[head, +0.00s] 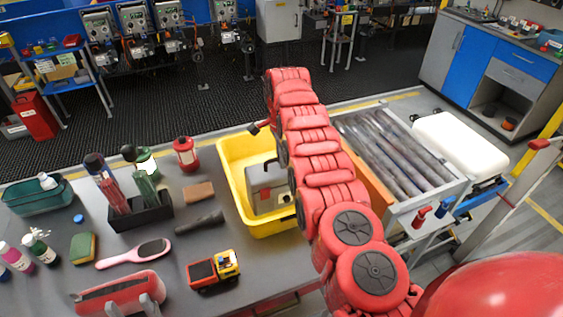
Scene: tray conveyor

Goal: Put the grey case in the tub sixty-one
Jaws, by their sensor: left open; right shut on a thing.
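The grey case (262,190) is inside the yellow tub (231,154), low between its walls, with its right part hidden behind my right arm. No number on the tub is readable, so I cannot tell if it is tub sixty-one. My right arm reaches across the tub's right side, and my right gripper (276,160) is mostly hidden by it at the case. It is shut on the case, though the fingers' contact is not clear.
On the table stand a black holder (140,214) with bottles, a red lantern (185,153), a brown block (198,192), a pink brush (135,253), a toy truck (213,270) and a green sponge (82,247). Right of the tub is a roller conveyor (395,150) with a white container (460,143).

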